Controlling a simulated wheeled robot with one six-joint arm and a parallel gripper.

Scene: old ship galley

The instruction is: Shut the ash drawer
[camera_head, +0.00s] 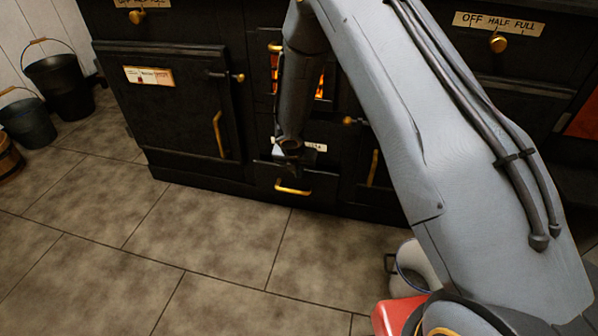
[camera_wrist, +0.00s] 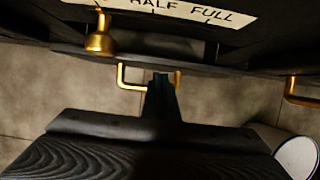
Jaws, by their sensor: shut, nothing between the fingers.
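The ash drawer (camera_head: 282,182) is low in the middle of the black stove. Its brass handle (camera_head: 293,188) also shows in the wrist view (camera_wrist: 130,83), partly hidden behind my fingers. From these views I cannot tell exactly how far the drawer front stands out from the stove. My gripper (camera_wrist: 162,80) is shut and empty, pointing down. In the head view it hangs in front of the stove just above the drawer handle, partly hidden by my arm. I see no clear contact between the fingers and the handle.
A brass knob (camera_wrist: 100,40) under an off-half-full label is close to the wrist camera. A firebox with flames (camera_head: 320,85) glows above the drawer. The oven door (camera_head: 170,100) is left of it. A pale bucket (camera_head: 417,263) stands at right. Tiled floor (camera_head: 220,235) is clear.

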